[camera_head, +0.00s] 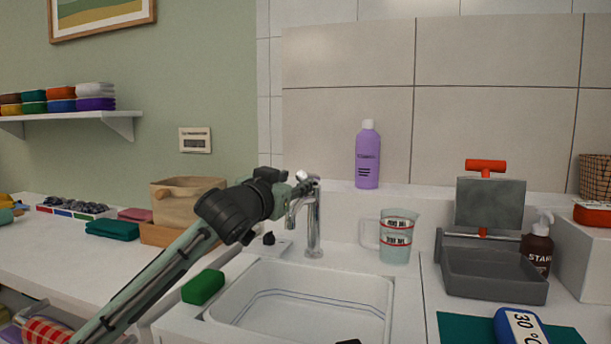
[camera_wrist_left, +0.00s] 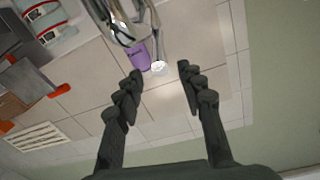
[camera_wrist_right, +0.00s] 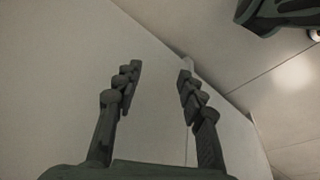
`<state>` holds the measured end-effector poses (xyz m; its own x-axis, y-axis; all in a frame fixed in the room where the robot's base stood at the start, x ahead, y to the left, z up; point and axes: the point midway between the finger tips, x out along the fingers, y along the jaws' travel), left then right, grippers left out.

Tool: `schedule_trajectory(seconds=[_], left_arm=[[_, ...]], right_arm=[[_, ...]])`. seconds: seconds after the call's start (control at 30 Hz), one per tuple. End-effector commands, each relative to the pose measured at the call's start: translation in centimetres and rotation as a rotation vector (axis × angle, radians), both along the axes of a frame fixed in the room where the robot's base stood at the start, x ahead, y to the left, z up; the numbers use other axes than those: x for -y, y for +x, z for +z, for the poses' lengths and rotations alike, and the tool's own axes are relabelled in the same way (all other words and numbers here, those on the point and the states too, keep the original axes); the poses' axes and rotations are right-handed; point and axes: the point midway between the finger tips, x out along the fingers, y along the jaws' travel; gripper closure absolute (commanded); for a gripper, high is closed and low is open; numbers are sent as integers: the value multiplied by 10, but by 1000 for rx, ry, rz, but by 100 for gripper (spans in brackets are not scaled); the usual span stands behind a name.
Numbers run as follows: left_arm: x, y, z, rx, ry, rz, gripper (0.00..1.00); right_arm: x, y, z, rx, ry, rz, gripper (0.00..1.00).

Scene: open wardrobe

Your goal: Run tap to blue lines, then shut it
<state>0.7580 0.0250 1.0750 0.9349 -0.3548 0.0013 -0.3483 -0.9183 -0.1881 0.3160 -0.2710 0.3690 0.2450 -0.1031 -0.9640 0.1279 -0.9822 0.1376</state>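The chrome tap (camera_head: 314,222) stands behind the white sink basin (camera_head: 375,290). Blue lines run around the basin's inner wall. I see no stream from the spout, and cannot tell whether water lies in the basin. My left gripper (camera_head: 304,186) is at the tap's top, beside its lever with a pale round end (camera_head: 301,175). In the left wrist view its fingers (camera_wrist_left: 161,78) are open, with the pale lever end (camera_wrist_left: 158,67) just beyond and between the tips, and the tap (camera_wrist_left: 120,25) above. My right gripper (camera_wrist_right: 157,75) is open and empty, facing a plain pale surface.
A green sponge (camera_head: 203,287) sits on the sink's left rim. A measuring jug (camera_head: 397,237) stands right of the tap, and a purple bottle (camera_head: 368,157) on the ledge behind. A grey tray (camera_head: 494,276) and a brown dispenser (camera_head: 537,247) are at the right.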

Motion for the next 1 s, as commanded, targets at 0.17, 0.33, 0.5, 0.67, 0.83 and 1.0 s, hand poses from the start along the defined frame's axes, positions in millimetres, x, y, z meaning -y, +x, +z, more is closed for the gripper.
schedule_trajectory(seconds=[0.17,0.33,0.5,0.67,0.83,1.0], left_arm=[[11,29,1,-2,1,1,61],[18,48,0,-1,0,0,61],[21,55,0,0,1,0,61],[21,55,0,0,1,0,61],[21,55,0,0,1,0,76],[20,55,-1,-1,1,0,97]], right_arm=[[2,-20,-25,-40,-11,17,60],[5,-27,-36,-48,-19,26,60],[7,-29,-41,-50,-21,30,60],[7,-29,-41,-48,-22,30,60],[7,-29,-41,-48,-21,29,60],[7,-29,-41,-48,-21,29,60]])
